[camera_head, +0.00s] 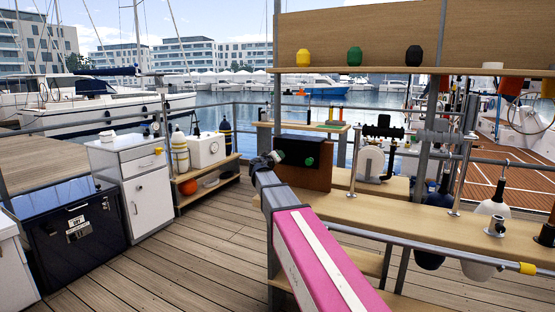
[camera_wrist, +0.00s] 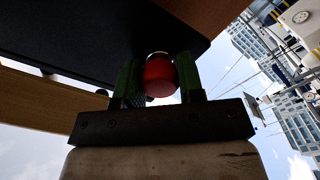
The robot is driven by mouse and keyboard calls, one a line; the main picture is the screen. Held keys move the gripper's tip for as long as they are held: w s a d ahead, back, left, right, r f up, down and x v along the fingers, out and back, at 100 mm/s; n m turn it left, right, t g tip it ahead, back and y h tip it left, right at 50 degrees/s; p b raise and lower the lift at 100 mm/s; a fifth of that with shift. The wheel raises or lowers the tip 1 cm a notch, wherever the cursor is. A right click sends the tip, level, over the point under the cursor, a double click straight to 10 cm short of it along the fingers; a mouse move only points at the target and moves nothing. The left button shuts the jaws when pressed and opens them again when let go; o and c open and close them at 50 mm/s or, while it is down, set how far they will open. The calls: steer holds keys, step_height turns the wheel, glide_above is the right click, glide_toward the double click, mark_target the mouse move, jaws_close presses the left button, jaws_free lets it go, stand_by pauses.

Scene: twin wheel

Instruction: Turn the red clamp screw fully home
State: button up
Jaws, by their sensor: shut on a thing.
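The red clamp screw (camera_wrist: 158,76) shows in the wrist view as a rounded red knob. It sits under the edge of a black body (camera_wrist: 80,45), with a thin pale ring at its top. My gripper (camera_wrist: 160,84) has its green fingers on both sides of the knob and is shut on it. In the head view my gripper (camera_head: 272,157) is at the left end of a dark box (camera_head: 298,149) on a brown block (camera_head: 305,176). The red screw is hidden there. How far it is screwed in I cannot tell.
The block stands on a wooden bench (camera_head: 430,217) with metal rails and posts close by. A green round knob (camera_head: 309,161) is on the dark box's front. A shelf above holds several coloured jars. A white cabinet (camera_head: 130,180) stands left; the deck (camera_head: 165,265) before it is clear.

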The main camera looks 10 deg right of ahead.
steer(key=m, duration=0.4)
steer(key=shift+m, duration=0.4)
steer(key=m, duration=1)
steer(key=shift+s+f, duration=0.1)
steer(key=m, duration=0.4)
steer(key=shift+m, duration=0.3)
steer(key=o, duration=0.9)
